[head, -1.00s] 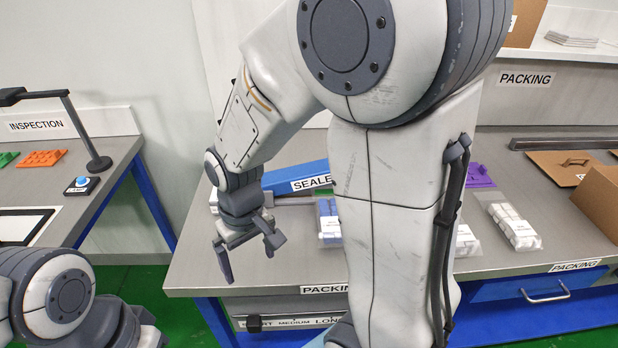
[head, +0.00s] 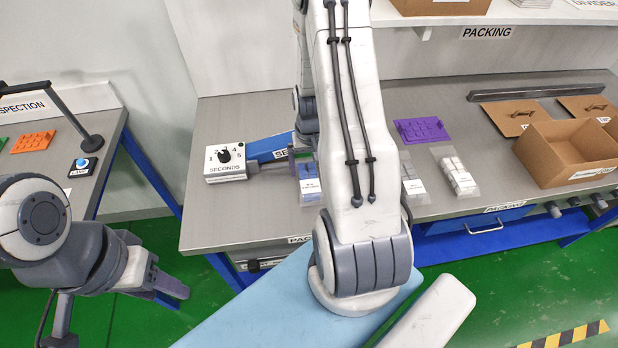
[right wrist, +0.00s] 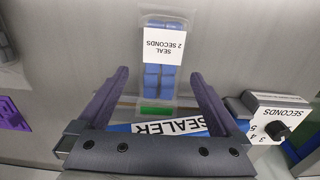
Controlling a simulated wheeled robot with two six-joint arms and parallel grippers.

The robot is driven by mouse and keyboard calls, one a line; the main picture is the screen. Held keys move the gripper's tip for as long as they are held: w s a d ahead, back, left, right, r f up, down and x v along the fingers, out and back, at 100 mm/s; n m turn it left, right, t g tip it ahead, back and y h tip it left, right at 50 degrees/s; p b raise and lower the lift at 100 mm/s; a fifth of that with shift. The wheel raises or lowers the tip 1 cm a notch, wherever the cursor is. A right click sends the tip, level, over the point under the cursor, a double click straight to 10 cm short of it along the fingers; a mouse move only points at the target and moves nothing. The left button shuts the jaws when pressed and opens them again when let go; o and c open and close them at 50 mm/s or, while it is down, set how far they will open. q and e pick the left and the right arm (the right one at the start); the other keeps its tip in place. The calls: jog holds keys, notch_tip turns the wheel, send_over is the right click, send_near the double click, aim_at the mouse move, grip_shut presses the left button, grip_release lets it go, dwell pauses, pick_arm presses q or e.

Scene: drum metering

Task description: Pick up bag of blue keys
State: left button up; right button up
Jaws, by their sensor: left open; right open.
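The bag of blue keys (head: 307,188) lies on the packing bench, partly hidden behind my right arm in the head view. In the right wrist view the clear bag (right wrist: 157,80) shows blue keys, a white label reading "SEAL 2 SECONDS" and a green strip at its sealer end. My right gripper (right wrist: 157,72) is open, its two dark fingers on either side of the bag in the picture with gaps between; its height above the bag is unclear. My left gripper (head: 172,290) is open and empty at the lower left, away from the bench.
The blue sealer (head: 268,148) and the seconds dial box (head: 225,162) stand left of the bag. Bags of white keys (head: 456,176) and a purple tray (head: 421,130) lie to the right. An open cardboard box (head: 570,155) stands farther right.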

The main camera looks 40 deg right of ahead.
aim_at(309, 177)
notch_tip(309, 177, down, 5)
jog(key=shift+w+r+p, duration=0.1)
jog(key=shift+w+p, duration=0.05)
jog(key=shift+p, duration=0.9)
jog(key=shift+f, duration=0.4)
jog(key=c, duration=1.5)
